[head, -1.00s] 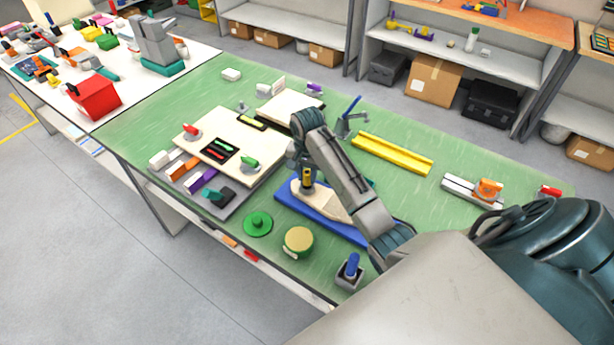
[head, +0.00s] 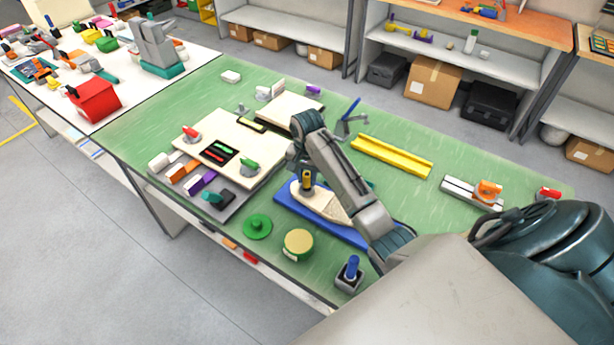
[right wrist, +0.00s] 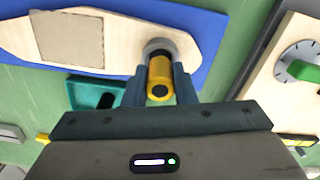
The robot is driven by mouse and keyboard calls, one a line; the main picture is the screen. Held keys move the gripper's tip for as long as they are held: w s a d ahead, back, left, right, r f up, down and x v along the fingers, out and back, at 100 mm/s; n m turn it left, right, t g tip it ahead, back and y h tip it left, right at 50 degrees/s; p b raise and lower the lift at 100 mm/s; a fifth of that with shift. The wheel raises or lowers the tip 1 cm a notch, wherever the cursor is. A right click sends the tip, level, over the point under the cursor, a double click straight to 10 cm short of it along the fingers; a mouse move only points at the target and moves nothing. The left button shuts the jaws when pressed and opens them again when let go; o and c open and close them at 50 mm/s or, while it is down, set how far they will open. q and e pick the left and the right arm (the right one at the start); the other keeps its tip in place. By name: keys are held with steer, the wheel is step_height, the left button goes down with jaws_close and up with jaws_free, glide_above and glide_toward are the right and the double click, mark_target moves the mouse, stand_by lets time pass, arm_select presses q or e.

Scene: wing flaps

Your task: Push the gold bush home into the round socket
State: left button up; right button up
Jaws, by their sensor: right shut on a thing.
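The gold bush (right wrist: 159,70) is a short yellow-gold cylinder with a dark round end facing the right wrist camera. My right gripper (right wrist: 160,84) is shut on its sides. The bush's far end meets a grey round socket (right wrist: 158,44) near the rounded end of a pale wooden wing (right wrist: 120,32); how deep it sits is hidden. In the head view the gold bush (head: 307,179) stands roughly upright in my right gripper (head: 307,184) over the wing (head: 325,205). The wing lies on a blue board (head: 350,236). My left gripper is not in view.
A green knobbed disc (head: 257,226), a gold-topped round block (head: 298,243) and a blue-pegged holder (head: 349,272) stand near the front edge. A cream panel (head: 232,165) with knobs lies left, a yellow rail (head: 392,155) behind.

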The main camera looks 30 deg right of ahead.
steer(key=shift+f, duration=0.45)
steer(key=shift+f, duration=0.4)
steer(key=shift+r, duration=0.15)
steer(key=shift+r, duration=0.75)
steer(key=shift+a, duration=0.1)
steer(key=shift+f, duration=0.3)
stand_by(0.5)
